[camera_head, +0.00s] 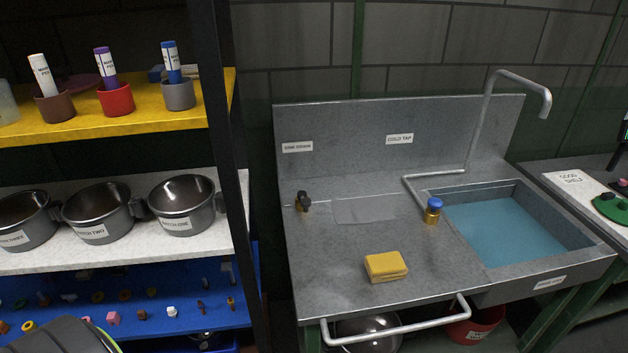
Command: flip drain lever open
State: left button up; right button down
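A grey metal sink unit (345,240) stands in the middle and right. Its basin (592,243) holds blue water. A dark handle on a small brass base (303,202) stands at the left of the counter, below a small white label. It looks like a lever, but I cannot tell for certain that it is the drain lever, nor how it is set. A brass valve with a blue cap (433,209) stands beside the basin's left edge. No drain hole shows through the water. Neither of my grippers is in view.
A yellow sponge-like block (385,266) lies on the counter. A bent grey spout (485,110) rises behind the basin. A rail (400,333) runs along the counter's front. Shelves with labelled metal pots (183,205) and pen cups (116,98) stand left, behind a dark post (222,150).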

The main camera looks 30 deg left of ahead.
aim_at(305, 202)
jog(key=u, duration=1.1)
jog(key=l, duration=0.15)
jog(key=i, duration=0.05)
